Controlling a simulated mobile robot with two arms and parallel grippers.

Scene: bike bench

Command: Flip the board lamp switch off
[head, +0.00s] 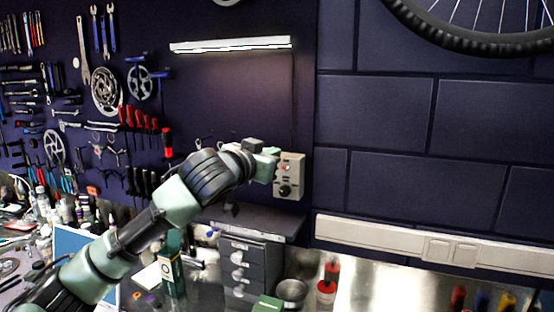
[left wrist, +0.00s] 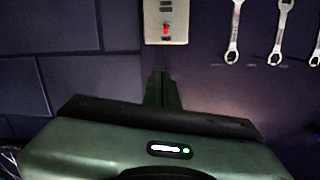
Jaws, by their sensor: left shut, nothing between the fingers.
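The board lamp (head: 230,45) is a long bar high on the dark tool board; its underside is bright and the board below it glows. A pale switch plate (head: 289,183) is on the wall at the board's right edge, with a small red part and a dark round part on it. My right gripper is out of view.
Below the plate stands a grey drawer unit (head: 247,262) on the bench, with a metal bowl (head: 291,291) and a red-topped container (head: 327,290) to its right. A pale wall trunking (head: 380,236) runs right. Tools hang on the board at left.

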